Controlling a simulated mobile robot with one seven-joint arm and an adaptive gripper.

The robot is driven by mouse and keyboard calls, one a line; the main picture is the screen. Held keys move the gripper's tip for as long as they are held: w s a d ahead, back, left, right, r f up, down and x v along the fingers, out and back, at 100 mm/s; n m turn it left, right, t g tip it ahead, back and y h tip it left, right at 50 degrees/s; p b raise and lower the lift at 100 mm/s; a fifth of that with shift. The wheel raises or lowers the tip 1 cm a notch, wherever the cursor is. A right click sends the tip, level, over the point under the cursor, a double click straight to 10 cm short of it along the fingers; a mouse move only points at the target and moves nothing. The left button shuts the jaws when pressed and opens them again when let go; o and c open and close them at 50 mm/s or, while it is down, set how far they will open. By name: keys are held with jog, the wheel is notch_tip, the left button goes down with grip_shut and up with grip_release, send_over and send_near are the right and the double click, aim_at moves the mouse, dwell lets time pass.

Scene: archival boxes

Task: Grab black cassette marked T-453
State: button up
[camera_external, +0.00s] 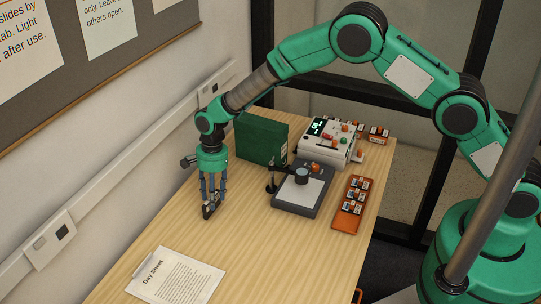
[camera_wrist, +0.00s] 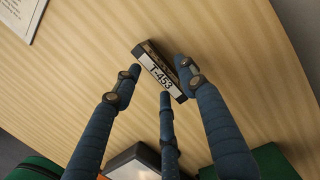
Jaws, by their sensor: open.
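The black cassette marked T-453 (camera_wrist: 160,70) lies on the wooden table in the wrist view, its white label readable. My gripper (camera_wrist: 158,80) is open, with its fingers around the cassette: one at its left, one at its right and one at its lower side. I cannot tell whether any finger touches it. In the external view my gripper (camera_external: 211,208) points down at the left part of the table, and the cassette (camera_external: 208,212) shows as a small dark shape at the fingertips.
A green archival box (camera_external: 261,139) stands behind my gripper. A grey device with a lens (camera_external: 302,192), a white machine (camera_external: 328,143) and an orange tray (camera_external: 346,226) of small items stand to the right. A Day Sheet paper (camera_external: 176,277) lies at the front. The wall runs along the left.

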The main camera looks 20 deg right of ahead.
jog(key=shift+s+a+f, duration=0.1)
jog(key=shift+f, duration=0.75)
jog(key=shift+s+a+f, duration=0.1)
jog(key=shift+f, duration=0.7)
jog(key=shift+c, duration=0.5)
grip_shut()
